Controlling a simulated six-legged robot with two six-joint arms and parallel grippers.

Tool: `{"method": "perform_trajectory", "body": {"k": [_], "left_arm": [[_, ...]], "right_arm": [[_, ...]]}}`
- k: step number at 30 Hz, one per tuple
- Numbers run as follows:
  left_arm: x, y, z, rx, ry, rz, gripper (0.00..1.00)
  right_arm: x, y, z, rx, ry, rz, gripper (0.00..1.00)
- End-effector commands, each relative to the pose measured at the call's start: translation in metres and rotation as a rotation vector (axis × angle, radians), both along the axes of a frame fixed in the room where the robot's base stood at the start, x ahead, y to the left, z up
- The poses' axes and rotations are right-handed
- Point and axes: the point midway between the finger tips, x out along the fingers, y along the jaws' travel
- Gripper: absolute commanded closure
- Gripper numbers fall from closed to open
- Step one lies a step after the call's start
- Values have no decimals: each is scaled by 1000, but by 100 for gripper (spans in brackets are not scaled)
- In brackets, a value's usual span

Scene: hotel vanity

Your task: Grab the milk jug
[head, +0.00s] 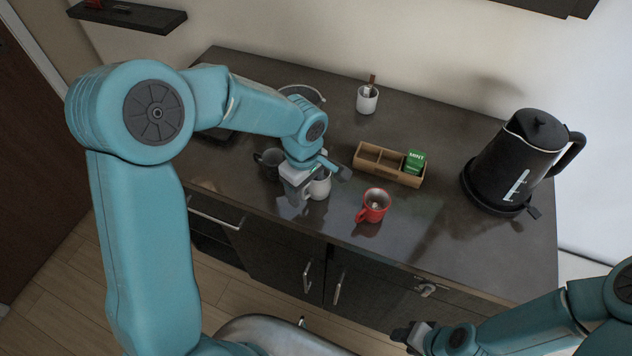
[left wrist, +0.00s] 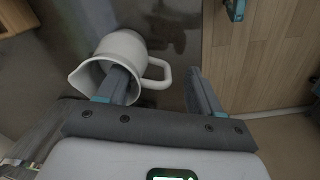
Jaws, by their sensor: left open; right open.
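The white milk jug (head: 321,187) stands near the counter's front edge in the head view, partly hidden by my left gripper (head: 325,174). In the left wrist view the jug (left wrist: 123,48) shows its spout at left and its looped handle at right. My left gripper (left wrist: 157,74) is open, with the handle between its fingers. One finger overlaps the jug's mouth; I cannot tell whether it is inside. The other finger is beyond the handle, apart from it. My right gripper (head: 410,336) is open and empty, low in front of the cabinets.
A red mug (head: 376,203) stands right of the jug, a dark mug (head: 268,163) left of it. Behind are a wooden box (head: 374,167) with a green mint packet (head: 415,161) and a white cup (head: 367,100). A black kettle (head: 515,160) stands far right.

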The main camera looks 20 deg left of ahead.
Motion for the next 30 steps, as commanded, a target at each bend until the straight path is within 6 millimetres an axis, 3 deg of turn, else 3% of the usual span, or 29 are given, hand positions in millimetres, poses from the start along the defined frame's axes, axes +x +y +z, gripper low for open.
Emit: {"method": "perform_trajectory", "body": {"k": [6,13,14,19,20,30], "left_arm": [[2,0,-27,-1,1,1,35],[2,0,-29,0,0,1,35],[2,0,-29,0,0,1,41],[2,0,-29,0,-1,0,97],[2,0,-29,0,0,0,100],[2,0,-28,0,-1,1,100]], "right_arm": [[0,0,4,0,-1,0,57],[0,0,4,0,0,0,57],[0,0,4,0,0,0,57],[0,0,4,0,-1,0,57],[0,0,4,0,-1,0,57],[0,0,4,0,0,0,57]]}}
